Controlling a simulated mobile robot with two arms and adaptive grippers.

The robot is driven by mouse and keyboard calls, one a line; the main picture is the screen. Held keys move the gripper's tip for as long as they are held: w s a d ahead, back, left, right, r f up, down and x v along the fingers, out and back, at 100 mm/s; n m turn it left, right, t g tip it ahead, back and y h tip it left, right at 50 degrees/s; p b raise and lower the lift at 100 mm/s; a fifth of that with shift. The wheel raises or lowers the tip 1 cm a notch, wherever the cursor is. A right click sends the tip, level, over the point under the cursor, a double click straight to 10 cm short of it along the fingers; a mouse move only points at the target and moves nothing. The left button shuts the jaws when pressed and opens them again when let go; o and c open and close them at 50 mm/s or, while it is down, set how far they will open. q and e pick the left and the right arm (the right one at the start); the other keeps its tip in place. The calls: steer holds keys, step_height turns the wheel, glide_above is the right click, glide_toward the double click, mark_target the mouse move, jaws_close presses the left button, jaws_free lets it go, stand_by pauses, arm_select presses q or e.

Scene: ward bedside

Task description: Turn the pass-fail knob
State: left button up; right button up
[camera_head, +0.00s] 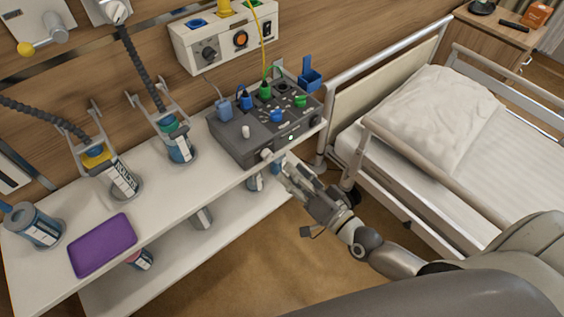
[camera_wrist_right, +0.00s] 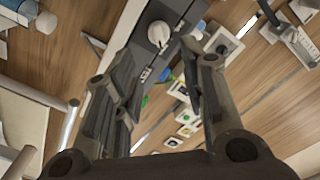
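A dark grey test device (camera_head: 232,146) stands on the white shelf, with cables plugged into its top. A white knob (camera_head: 267,155) sticks out of its front face near the lower corner. Blue (camera_head: 277,116) and green (camera_head: 300,101) knobs sit on top. I cannot read which is labelled pass-fail. My right gripper (camera_head: 284,170) is just in front of the device, below the front white knob. In the right wrist view its fingers are apart with nothing between them, and a white knob (camera_wrist_right: 158,33) lies beyond the fingertips (camera_wrist_right: 161,62). My left gripper is not in view.
A purple pad (camera_head: 103,245) and several cylindrical canisters (camera_head: 181,149) are on the shelf (camera_head: 160,205). A wall panel (camera_head: 225,38) hangs above the device. The bed rail (camera_head: 410,155) is close on the right of my arm. The floor in front is clear.

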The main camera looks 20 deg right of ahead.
steer(key=shift+v, duration=2.2)
steer(key=s+d+f+n+g+h, duration=0.1)
steer(key=s+d+f+g+h, duration=0.15)
steer(key=f, duration=0.85)
steer(key=s+d+f+n+g+h, duration=0.1)
steer(key=s+d+f+n+g, duration=0.15)
steer(key=f, duration=0.85)
steer(key=s+d+f+n+g+h, duration=0.1)
steer(key=s+d+f+g, duration=0.2)
steer(key=f, duration=0.7)
steer(key=s+a+f+n+g+h, duration=0.1)
steer(key=s+f+g, duration=0.3)
steer(key=s+f, duration=0.4)
steer(key=s+a+f+n+g, duration=0.2)
steer(key=s+f, duration=0.6)
steer(key=s, duration=0.8)
steer(key=shift+s+a+g+h, duration=0.3)
steer(key=shift+a+g, duration=0.25)
steer(key=shift+g, duration=0.45)
